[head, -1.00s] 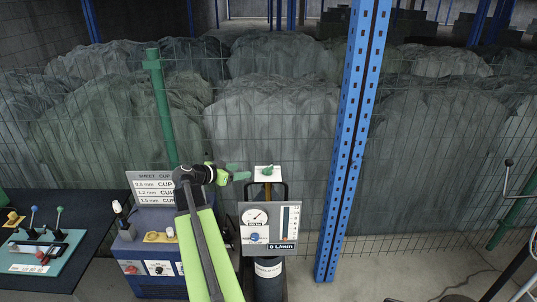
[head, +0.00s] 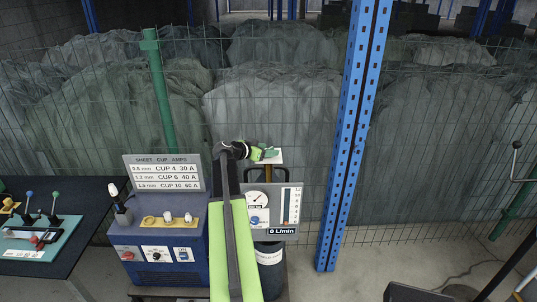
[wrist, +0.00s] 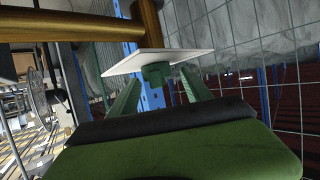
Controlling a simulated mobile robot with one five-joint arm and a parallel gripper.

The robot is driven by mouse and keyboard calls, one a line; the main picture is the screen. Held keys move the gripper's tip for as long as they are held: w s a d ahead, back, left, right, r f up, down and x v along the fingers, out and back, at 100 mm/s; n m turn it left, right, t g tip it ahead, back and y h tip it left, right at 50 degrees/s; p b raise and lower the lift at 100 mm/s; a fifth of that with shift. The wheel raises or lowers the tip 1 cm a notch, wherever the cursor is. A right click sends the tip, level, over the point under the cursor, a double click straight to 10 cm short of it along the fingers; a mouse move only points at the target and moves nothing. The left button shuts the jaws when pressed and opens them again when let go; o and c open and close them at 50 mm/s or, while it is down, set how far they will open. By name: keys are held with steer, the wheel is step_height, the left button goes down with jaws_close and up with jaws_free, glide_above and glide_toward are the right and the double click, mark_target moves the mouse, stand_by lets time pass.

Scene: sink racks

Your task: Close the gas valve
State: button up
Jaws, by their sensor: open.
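The gas valve shows as a small green knob (wrist: 155,73) with a white plate (wrist: 146,62) against it, next to a brass pipe (wrist: 95,24) in the wrist view. My gripper (wrist: 161,80) is open, with one green finger on each side of the knob near the fingertips. I cannot tell whether either finger touches it. In the head view my gripper (head: 268,153) is at the white plate (head: 275,158) on top of the gas bottle, and the knob is hard to separate from the fingers. The flow panel (head: 284,211) below reads 0 L/min.
A blue welding machine (head: 158,238) with dials and a cup chart (head: 163,173) stands left of the bottle. A dark table (head: 20,265) with levers is farther left. A blue perforated post (head: 345,160) stands close on the right. Wire mesh runs behind.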

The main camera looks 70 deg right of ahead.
steer(key=shift+s+d+f, duration=0.1)
steer(key=shift+s+d, duration=0.05)
steer(key=shift+d, duration=0.1)
